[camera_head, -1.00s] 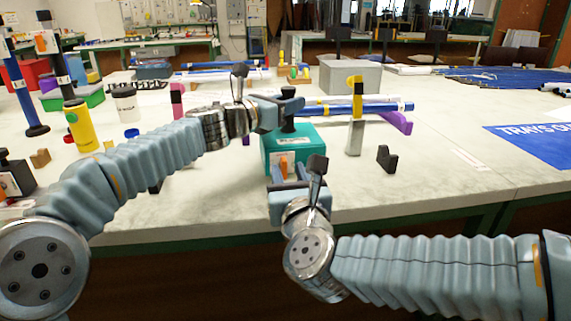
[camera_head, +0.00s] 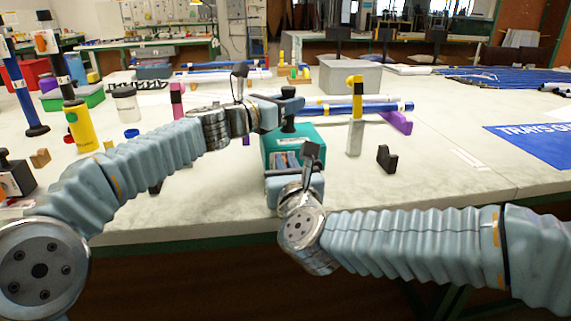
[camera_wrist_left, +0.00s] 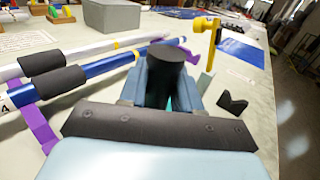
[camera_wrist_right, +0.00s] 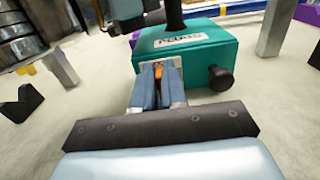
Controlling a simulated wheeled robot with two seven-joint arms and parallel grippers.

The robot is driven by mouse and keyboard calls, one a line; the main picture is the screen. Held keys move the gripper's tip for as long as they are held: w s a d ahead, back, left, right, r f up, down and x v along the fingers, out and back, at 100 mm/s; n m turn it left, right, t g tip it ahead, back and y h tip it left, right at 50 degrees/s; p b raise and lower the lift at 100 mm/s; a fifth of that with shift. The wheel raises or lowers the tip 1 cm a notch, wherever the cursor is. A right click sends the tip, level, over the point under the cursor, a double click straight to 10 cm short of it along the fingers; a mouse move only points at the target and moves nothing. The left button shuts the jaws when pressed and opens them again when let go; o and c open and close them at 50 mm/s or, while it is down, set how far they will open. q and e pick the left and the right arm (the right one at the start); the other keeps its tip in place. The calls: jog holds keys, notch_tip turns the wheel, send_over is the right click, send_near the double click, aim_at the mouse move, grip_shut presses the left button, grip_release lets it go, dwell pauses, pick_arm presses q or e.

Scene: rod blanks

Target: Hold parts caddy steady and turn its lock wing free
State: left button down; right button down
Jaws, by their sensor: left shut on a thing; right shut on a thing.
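The parts caddy is a teal box (camera_head: 306,142) on the table in the middle of the head view, with a black knob handle on top. My left gripper (camera_head: 290,106) is shut on that black handle (camera_wrist_left: 168,70), which stands between its fingers in the left wrist view. The orange lock wing (camera_wrist_right: 158,75) is on the caddy's front face. My right gripper (camera_wrist_right: 158,86) is shut on the wing, with its fingers on both sides and only a strip of orange showing. A black side knob (camera_wrist_right: 220,77) sticks out of the caddy beside it.
A metal post with a yellow top (camera_head: 355,115) and a black notched block (camera_head: 386,158) stand right of the caddy. Blue tubes on purple supports (camera_head: 397,121) lie behind it. A yellow bottle (camera_head: 80,125) stands left. The front right table is clear.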

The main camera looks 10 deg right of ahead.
jog(key=shift+a+n, duration=0.15)
jog(key=shift+n, duration=0.65)
jog(key=c, duration=1.2)
grip_release()
jog(key=s, duration=1.2)
